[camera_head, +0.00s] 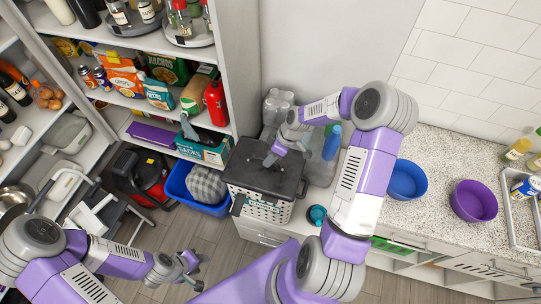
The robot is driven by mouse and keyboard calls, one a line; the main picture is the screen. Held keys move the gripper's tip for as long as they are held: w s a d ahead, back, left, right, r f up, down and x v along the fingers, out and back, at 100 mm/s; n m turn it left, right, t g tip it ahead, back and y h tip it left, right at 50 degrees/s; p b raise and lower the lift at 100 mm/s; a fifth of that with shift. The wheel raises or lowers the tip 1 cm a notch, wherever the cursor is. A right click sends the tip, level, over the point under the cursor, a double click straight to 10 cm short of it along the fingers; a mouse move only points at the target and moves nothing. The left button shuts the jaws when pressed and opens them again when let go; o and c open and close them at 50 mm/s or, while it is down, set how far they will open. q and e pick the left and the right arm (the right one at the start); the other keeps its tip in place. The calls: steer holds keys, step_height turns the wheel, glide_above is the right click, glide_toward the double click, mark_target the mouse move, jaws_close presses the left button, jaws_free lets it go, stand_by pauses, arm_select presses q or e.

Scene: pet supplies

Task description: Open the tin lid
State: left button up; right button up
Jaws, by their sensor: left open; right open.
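The tin (258,205) has a pale, patterned body and a dark grey lid (250,166) that lies on its top. It stands low against the wall, right of the shelves. My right gripper (269,159) is open, with its fingertips pointing down at the lid near its middle. I cannot tell whether they touch it. My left gripper (197,270) is open and empty, low over the floor at the bottom, left of and below the tin.
A blue bin (180,186) with a grey cloth stands just left of the tin. Bottles (270,108) stand behind it. A blue bowl (407,180) and purple bowl (474,201) sit on the counter. Stocked shelves fill the left. A small teal item (317,214) is right of the tin.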

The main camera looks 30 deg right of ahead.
arm_select(q)
steer(key=shift+s, duration=0.15)
arm_select(e)
steer(key=shift+s, duration=0.1)
jaws_close()
arm_select(q)
steer(key=shift+r, duration=0.1)
